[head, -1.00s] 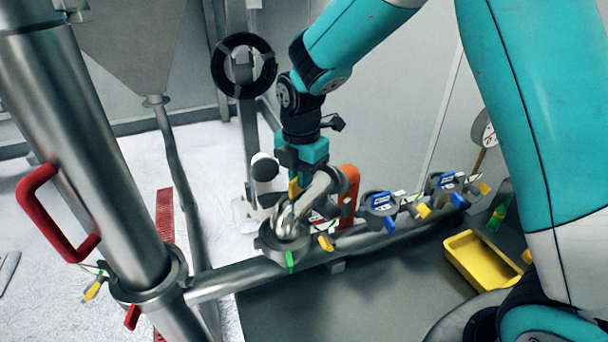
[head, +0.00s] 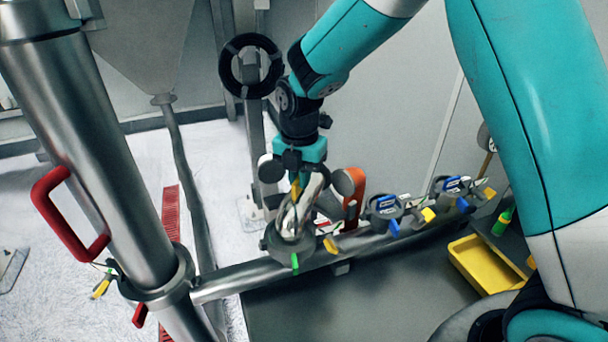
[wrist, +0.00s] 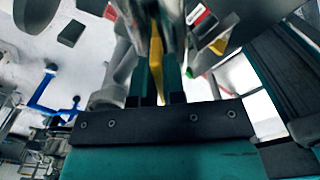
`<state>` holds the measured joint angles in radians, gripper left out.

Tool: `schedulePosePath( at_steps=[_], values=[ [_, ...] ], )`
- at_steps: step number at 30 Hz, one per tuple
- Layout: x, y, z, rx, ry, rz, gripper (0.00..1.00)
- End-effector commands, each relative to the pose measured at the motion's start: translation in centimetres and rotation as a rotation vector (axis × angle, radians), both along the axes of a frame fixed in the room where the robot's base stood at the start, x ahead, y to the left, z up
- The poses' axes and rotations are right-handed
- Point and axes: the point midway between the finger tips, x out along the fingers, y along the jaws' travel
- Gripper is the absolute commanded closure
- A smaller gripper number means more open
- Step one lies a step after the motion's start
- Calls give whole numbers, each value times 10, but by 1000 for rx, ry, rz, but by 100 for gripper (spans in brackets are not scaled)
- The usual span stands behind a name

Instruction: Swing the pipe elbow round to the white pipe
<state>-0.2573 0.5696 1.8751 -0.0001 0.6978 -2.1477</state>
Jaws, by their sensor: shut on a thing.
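The pipe elbow (head: 294,217) is shiny bent metal. It stands on a round flanged seat on the long horizontal pipe, with a green tab at its front. My gripper (head: 296,186) is shut on the elbow's yellow handle from above; in the wrist view the yellow handle (wrist: 156,62) lies between my two teal fingers, below the blurred elbow (wrist: 172,18).
An orange pipe (head: 353,208) stands close to the right of the elbow. Clamps with blue tags (head: 386,206) line the horizontal pipe (head: 240,281). A yellow tray (head: 483,268) lies at right. A thick steel column with a red handle (head: 62,218) stands at left.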

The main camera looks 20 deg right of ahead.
Motion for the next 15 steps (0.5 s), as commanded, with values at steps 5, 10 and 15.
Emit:
schedulePosePath(
  at_steps=[5, 10, 15],
  values=[
    [2, 1, 1, 1, -2, 24, 100],
    [2, 1, 1, 0, -3, 31, 100],
    [5, 6, 2, 0, -3, 130, 100]
  ],
)
